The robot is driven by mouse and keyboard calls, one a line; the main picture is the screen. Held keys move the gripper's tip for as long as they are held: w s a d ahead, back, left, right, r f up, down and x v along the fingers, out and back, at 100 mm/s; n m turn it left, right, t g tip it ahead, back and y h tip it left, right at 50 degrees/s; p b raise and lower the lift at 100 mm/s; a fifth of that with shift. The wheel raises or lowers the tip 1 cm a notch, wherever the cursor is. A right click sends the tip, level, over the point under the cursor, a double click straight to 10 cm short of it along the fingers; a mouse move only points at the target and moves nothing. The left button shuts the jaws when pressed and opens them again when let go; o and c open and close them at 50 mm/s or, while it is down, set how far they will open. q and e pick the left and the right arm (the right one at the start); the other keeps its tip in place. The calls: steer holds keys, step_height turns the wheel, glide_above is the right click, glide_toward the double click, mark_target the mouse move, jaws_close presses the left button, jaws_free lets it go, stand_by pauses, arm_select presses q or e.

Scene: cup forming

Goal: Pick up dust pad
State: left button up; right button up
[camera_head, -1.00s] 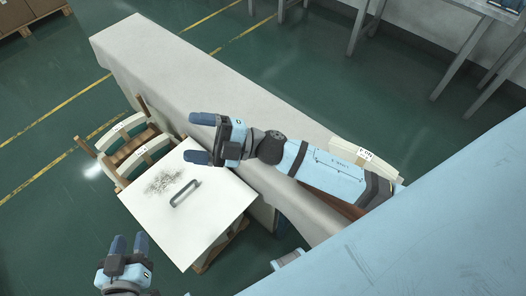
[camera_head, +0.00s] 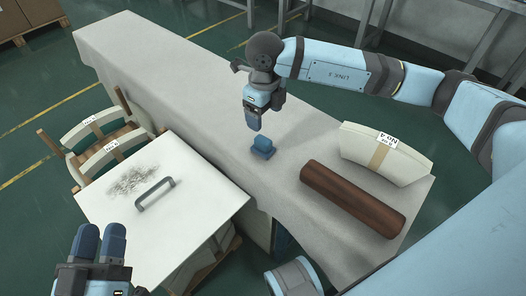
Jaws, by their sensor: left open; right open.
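The dust pad (camera_head: 263,148), a small blue block with a raised grip, sits on the long grey bench. My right gripper (camera_head: 253,124) points down just behind and left of the pad, apart from it. Its jaws are seen edge-on, open and empty. My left gripper (camera_head: 100,240) is at the lower left, open and empty, in front of the white lid. The white lid (camera_head: 205,205) has a grey handle (camera_head: 155,194) and a patch of dark dust (camera_head: 132,180).
A brown roll (camera_head: 350,198) and a curved cream piece with a label (camera_head: 385,157) lie on the bench (camera_head: 160,60) right of the pad. More cream pieces (camera_head: 92,128) rest on a wooden rack at the left. The far bench end is clear.

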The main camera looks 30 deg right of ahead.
mark_target(263, 139)
step_height(263, 139, down, 7)
steer(key=shift+f+b, duration=0.15)
steer(key=shift+b, duration=0.7)
steer(key=shift+w+f+b, duration=0.15)
steer(key=shift+f+b, duration=0.5)
steer(key=shift+f, duration=0.7)
steer(key=shift+w+f+b, duration=0.1)
steer(key=shift+f+b, duration=0.5)
steer(key=shift+f, duration=0.75)
arm_select(q)
step_height(263, 139, down, 6)
steer(key=g, duration=0.2)
steer(key=shift+w+d+m+g, duration=0.2)
steer(key=shift+d+m+g, duration=0.1)
arm_select(e)
steer(key=c, duration=1)
